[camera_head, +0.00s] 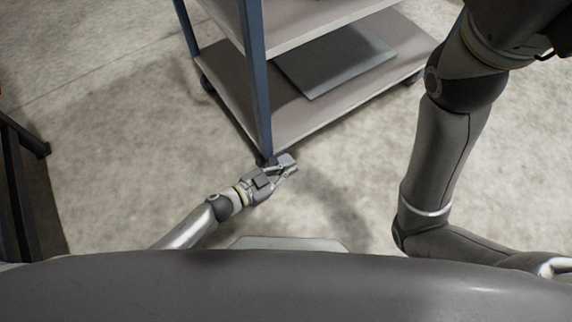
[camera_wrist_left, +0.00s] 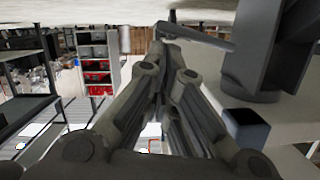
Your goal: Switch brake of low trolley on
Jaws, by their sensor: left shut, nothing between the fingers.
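The low trolley, with blue posts (camera_head: 256,85) and grey shelves (camera_head: 335,118), stands at the top middle of the head view. My left gripper (camera_head: 288,163) is low at the trolley's near corner, by the foot of the near post. It is shut and empty. In the left wrist view its fingers (camera_wrist_left: 170,52) come together close to a large grey part (camera_wrist_left: 265,55) at the upper right, which may be a caster. Whether they touch it I cannot tell. The brake itself cannot be made out in the head view; the gripper and corner cover that spot.
A grey flat panel (camera_head: 335,60) lies on the lower shelf. A dark frame (camera_head: 22,165) stands at the left edge. Bare concrete floor (camera_head: 120,135) lies left of the trolley. A rack with red bins (camera_wrist_left: 97,65) shows in the wrist view.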

